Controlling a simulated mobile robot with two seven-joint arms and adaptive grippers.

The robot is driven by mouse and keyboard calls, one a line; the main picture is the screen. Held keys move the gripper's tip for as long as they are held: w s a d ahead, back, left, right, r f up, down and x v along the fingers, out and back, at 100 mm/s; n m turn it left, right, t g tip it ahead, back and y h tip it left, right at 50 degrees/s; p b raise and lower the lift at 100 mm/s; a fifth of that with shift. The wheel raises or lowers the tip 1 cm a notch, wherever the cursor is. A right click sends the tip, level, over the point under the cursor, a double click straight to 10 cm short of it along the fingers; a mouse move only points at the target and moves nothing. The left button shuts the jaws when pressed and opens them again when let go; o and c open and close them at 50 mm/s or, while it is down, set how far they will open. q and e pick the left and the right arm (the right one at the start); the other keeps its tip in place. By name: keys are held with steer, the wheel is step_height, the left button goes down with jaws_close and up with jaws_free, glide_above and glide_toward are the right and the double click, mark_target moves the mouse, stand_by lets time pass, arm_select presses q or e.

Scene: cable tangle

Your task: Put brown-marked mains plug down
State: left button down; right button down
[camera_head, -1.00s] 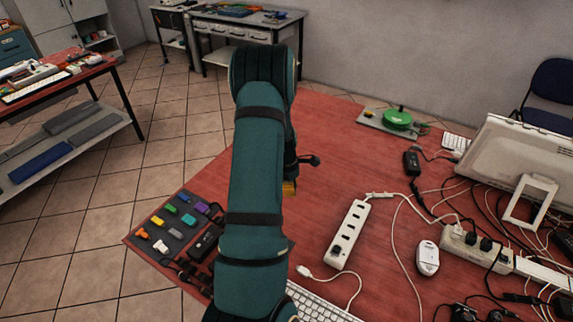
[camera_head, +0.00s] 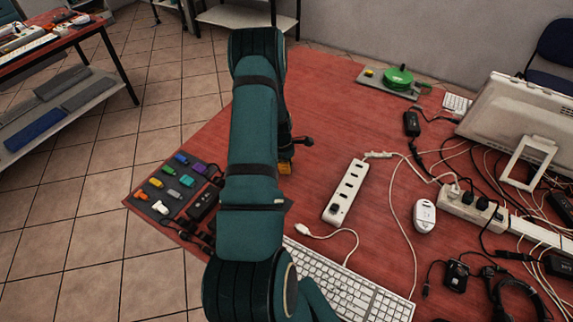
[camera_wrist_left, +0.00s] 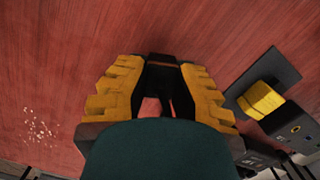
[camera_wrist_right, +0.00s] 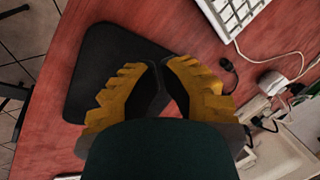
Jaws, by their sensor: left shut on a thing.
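My left gripper (camera_wrist_left: 162,95) is shut on a dark plug (camera_wrist_left: 162,62) with a brownish top face, held between its yellow-ridged fingers. The red tabletop (camera_wrist_left: 60,60) lies behind it; I cannot tell whether the plug touches it.
A white power strip (camera_head: 347,192) and keyboard (camera_head: 350,292) lie right of my arm. Colored connectors (camera_head: 172,182) sit on a dark mat at left. Tangled cables, another strip (camera_head: 468,207) and a monitor (camera_head: 520,108) fill the right. The table beyond the white strip is mostly clear.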

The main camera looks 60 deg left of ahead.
arm_select(q)
steer(key=shift+f, duration=0.1)
arm_select(e)
steer(key=shift+f, duration=0.1)
arm_select(q)
steer(key=c, duration=1)
jaws_free()
steer(key=shift+o, duration=0.2)
